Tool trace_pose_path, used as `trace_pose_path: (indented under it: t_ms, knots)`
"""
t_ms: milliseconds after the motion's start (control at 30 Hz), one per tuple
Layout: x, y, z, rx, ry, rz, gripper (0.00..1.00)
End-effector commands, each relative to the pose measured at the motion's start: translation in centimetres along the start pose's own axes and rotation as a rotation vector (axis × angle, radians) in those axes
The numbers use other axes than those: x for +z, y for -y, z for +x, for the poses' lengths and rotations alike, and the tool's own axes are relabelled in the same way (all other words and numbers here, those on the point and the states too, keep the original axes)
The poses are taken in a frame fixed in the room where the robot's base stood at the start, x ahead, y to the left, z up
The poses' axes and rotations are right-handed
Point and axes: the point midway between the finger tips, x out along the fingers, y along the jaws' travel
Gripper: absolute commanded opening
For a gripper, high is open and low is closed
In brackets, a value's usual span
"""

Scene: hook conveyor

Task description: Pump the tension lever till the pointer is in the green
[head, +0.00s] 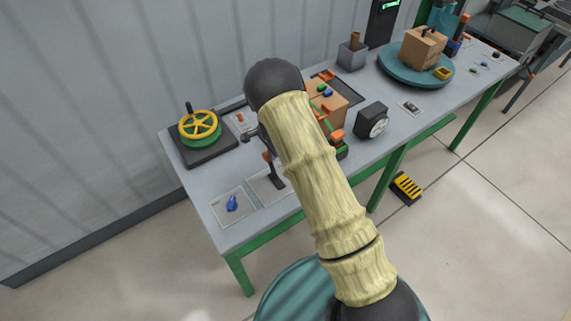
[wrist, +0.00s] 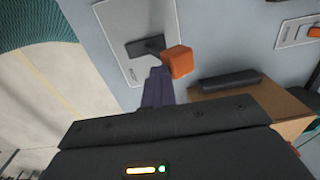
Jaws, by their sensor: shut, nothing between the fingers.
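The tension lever has a dark stem and an orange knob. In the head view the knob (head: 267,156) shows left of my arm, above its pale mounting plate (head: 262,189). In the wrist view the orange knob (wrist: 178,62) is near the upper middle, with the dark lever base (wrist: 145,47) behind it. My gripper (wrist: 158,72) is shut and empty, its fingertips beside the knob; I cannot tell whether they touch it. In the head view my arm hides most of my gripper. A black gauge (head: 373,121) with a white dial stands to the right; its pointer is too small to read.
A yellow handwheel (head: 199,125) and a blue switch (head: 232,203) flank the lever on the left. A cardboard-coloured box (head: 330,103) with orange and green parts stands behind my arm. A teal turntable (head: 398,68) carries another box. A yellow-black pedal (head: 407,187) is on the floor.

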Motion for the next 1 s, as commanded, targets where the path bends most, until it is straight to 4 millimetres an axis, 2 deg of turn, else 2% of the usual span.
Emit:
trace_pose_path:
  t_ms: [233, 700, 867, 1000]
  knots:
    - [0.4, 0.9, 0.3, -0.007, -0.001, -0.004, 0.0]
    - [0.5, 1.3, 0.1, -0.016, -0.002, -0.004, 0.0]
    - [0.5, 1.0, -0.2, -0.016, -0.001, -0.003, 0.0]
    - [0.3, -0.1, -1.2, -0.013, 0.0, -0.002, 0.0]
